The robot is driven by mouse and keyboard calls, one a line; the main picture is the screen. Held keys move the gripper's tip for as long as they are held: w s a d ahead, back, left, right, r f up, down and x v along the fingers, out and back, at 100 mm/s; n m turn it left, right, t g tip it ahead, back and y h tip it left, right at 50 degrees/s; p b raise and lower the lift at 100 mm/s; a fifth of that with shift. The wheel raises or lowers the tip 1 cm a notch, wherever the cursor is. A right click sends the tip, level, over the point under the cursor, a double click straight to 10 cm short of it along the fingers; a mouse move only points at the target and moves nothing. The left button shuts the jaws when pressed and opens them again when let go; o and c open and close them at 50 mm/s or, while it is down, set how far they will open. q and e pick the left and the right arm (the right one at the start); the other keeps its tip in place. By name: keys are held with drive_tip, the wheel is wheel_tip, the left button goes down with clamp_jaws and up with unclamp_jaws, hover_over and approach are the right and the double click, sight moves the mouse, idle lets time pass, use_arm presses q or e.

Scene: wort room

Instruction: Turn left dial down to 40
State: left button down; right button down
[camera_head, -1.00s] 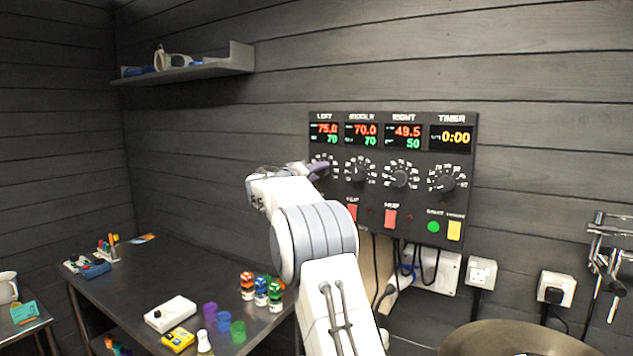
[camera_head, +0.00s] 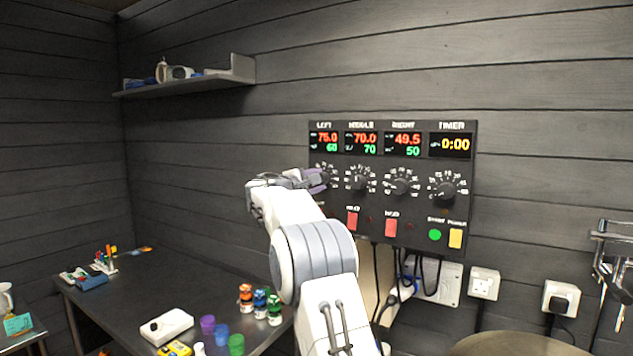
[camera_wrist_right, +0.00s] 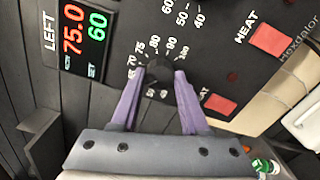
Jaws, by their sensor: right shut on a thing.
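The control panel (camera_head: 395,218) is mounted on the plank wall. Its left display (camera_head: 325,142) reads 75.0 in red above 60 in green; the same display (camera_wrist_right: 84,40) shows large in the right wrist view. The left dial (camera_wrist_right: 158,72) is a black knob with white numbers around it. My right gripper (camera_head: 318,178) is at this dial, and in the wrist view its two purple fingers (camera_wrist_right: 158,92) are shut on the knob from both sides. In the head view the gripper partly hides the dial. My left gripper is in neither view.
The middle dial (camera_head: 360,179) sits just right of my gripper, with a red heat switch (camera_head: 352,221) below. A dark table (camera_head: 130,300) with small coloured pots stands lower left. A round metal vessel (camera_head: 515,345) is at lower right.

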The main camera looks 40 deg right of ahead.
drive_tip(key=shift+n+p, duration=2.75)
drive_tip(key=shift+n, duration=4.65)
drive_tip(key=shift+c, duration=2)
unclamp_jaws()
drive_tip(key=shift+d, duration=0.1)
